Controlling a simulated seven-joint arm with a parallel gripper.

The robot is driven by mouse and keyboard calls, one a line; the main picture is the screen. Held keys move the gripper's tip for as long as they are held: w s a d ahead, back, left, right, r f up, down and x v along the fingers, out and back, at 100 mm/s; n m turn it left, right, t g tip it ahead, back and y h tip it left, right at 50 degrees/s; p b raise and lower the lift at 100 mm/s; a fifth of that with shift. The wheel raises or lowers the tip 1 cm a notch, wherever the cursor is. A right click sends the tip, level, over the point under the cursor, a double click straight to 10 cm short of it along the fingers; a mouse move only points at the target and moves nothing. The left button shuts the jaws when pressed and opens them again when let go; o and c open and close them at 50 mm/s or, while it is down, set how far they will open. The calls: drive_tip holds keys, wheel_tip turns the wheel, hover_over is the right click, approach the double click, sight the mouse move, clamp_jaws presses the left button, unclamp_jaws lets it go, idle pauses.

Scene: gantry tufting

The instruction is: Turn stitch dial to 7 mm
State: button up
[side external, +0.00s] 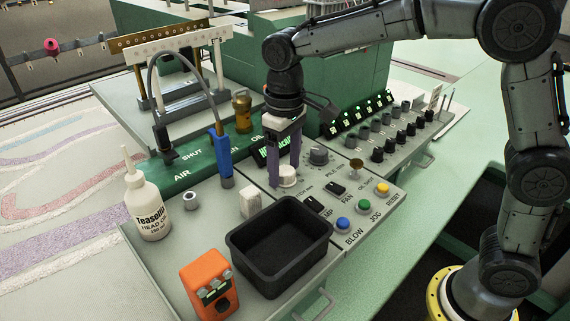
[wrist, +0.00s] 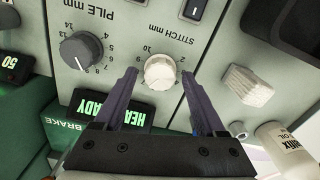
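The stitch dial is a white ribbed knob (wrist: 160,75) on the grey panel, beside the upside-down "STITCH mm" print in the wrist view. Its pointer setting is too small to read. In the side view the dial (side external: 287,176) shows low between my gripper's fingers. My gripper (wrist: 159,73) has two purple fingers, one on each side of the dial, with a gap on both sides in the wrist view. It is open and points down at the panel in the side view (side external: 285,172). I cannot tell how far the tips reach down beside the knob.
A dark pile dial (wrist: 81,50) and the green-lit "HEAD READY" display (wrist: 112,108) are close by. A white block (wrist: 248,86) and a black bin (side external: 238,262) stand near the dial. Rocker switches (side external: 314,204) and coloured buttons (side external: 363,194) line the panel. An oil bottle (side external: 146,205) stands left.

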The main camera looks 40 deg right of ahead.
sight(285, 169)
drive_tip(key=shift+r, duration=0.1)
wheel_tip(285, 169, up, 14)
drive_tip(key=shift+f, duration=0.2)
idle(0.5)
drive_tip(key=s+d+r+m+t, duration=0.2)
drive_tip(key=s+d+r, duration=0.2)
drive_tip(key=s+d, duration=0.65)
drive_tip(key=s+d+f+t, duration=0.2)
drive_tip(key=s+f+t, duration=0.1)
drive_tip(key=s+f, duration=0.9)
wheel_tip(285, 169, down, 3)
drive_tip(key=shift+s+r+t, duration=0.15)
drive_tip(key=shift+s+t, duration=0.15)
